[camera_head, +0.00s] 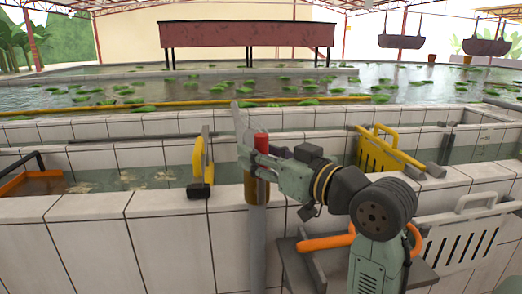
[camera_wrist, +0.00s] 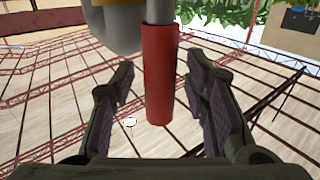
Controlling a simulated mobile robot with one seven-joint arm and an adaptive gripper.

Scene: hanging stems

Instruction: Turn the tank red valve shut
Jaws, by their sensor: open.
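My gripper (camera_head: 247,152) is at the handle, reaching in from the right. In the wrist view the red handle (camera_wrist: 160,85) lies between the two dark fingers of my gripper (camera_wrist: 160,72), with a visible gap on both sides. The fingers are open and not closed on it. In the head view my gripper hides part of the handle and the valve body.
A white tiled wall (camera_head: 80,205) runs across the front, with water basins behind.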

